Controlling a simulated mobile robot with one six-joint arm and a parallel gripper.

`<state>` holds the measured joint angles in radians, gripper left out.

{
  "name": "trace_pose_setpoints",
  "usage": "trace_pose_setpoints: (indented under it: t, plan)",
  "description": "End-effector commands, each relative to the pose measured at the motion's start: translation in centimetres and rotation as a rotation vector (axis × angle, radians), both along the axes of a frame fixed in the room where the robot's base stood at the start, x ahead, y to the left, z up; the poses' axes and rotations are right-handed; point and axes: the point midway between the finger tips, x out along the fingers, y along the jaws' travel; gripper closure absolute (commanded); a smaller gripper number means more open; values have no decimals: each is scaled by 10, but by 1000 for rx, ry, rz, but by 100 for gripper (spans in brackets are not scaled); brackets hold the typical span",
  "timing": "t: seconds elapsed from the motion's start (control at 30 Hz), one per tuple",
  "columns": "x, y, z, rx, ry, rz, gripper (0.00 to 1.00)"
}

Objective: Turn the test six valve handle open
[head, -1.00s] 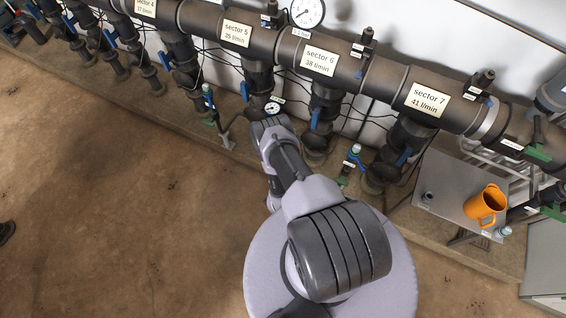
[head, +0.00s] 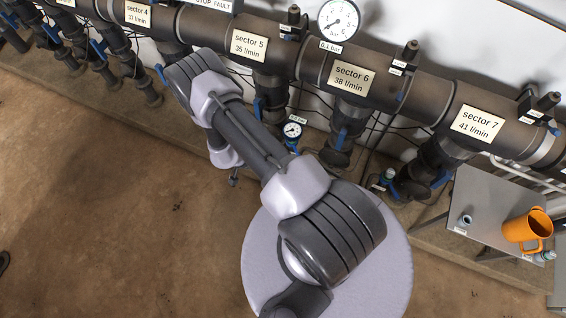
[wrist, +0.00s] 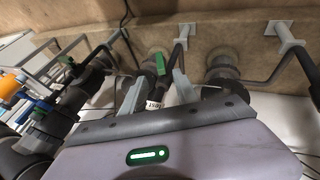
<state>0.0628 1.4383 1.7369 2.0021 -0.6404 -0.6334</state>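In the wrist view a small test valve with a green lever handle (wrist: 160,64) sits straight ahead of my gripper (wrist: 156,84). Its tag (wrist: 155,100) reads "test"; the number is too small to tell. My two grey fingers stand apart, one on each side of the tag and valve stem, with the green handle just beyond the tips. I cannot tell whether they touch it. In the head view my arm hides the gripper and this valve. Another green-handled tap (head: 379,187) shows below and between sectors 6 and 7.
The dark main pipe carries sector plates, including sector 6 (head: 352,78), with blue-handled branch valves below. A small gauge (head: 292,131) hangs near my arm. A grey side table (head: 480,215) with an orange jug (head: 527,231) stands right.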

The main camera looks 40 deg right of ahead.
Motion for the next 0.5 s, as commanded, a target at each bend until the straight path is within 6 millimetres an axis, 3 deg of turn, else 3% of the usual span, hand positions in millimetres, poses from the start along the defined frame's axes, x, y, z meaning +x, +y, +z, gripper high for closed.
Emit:
trace_pose_setpoints:
  t: [0.03,0.2,0.5]
  plan:
    - [-4,-8,-20,0,2,-4,64]
    - [-13,-31,-59,-1,1,-3,64]
    - [-22,-55,-95,-2,-1,-2,64]
